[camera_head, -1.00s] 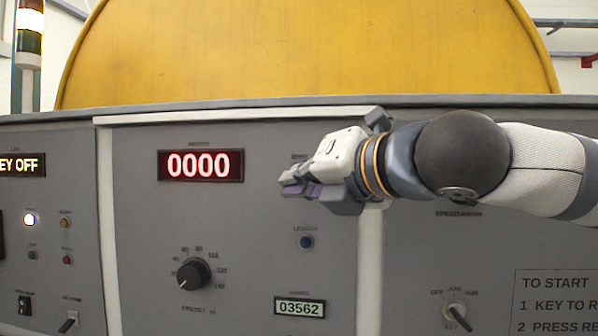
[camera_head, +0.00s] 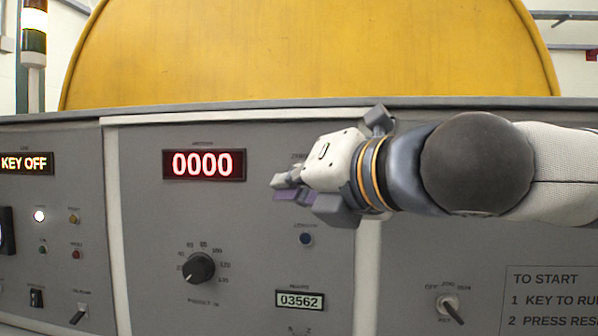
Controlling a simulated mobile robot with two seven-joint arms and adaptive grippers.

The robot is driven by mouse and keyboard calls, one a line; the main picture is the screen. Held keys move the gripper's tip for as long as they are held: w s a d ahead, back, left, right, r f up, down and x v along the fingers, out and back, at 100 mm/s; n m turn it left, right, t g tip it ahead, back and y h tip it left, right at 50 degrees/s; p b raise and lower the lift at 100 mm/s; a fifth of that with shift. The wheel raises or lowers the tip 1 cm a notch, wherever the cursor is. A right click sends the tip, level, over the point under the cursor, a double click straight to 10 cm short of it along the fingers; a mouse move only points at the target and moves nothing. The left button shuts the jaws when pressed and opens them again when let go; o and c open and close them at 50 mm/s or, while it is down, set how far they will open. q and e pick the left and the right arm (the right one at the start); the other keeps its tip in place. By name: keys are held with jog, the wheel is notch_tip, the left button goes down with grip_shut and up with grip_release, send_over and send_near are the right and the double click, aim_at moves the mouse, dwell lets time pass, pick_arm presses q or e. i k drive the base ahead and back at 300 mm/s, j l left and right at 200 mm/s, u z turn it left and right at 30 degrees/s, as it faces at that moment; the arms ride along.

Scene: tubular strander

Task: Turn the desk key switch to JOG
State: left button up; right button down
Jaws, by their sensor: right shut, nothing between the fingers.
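The desk key switch (camera_head: 449,308) is at the lower right of the grey desk panel, with position labels above it; one reads OFF at the left and one RUN at the right. Its key lever points down and to the right. My right gripper (camera_head: 284,188) is shut and empty, in front of the middle panel, above and left of the key switch and well apart from it. Its fingers point left. My left gripper is not in view.
A lit display (camera_head: 26,163) reads KEY OFF. A red counter (camera_head: 204,164) reads 0000. An instruction plate (camera_head: 553,300) is right of the key switch.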

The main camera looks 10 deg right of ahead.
aim_at(447, 305)
jog(key=k, duration=1)
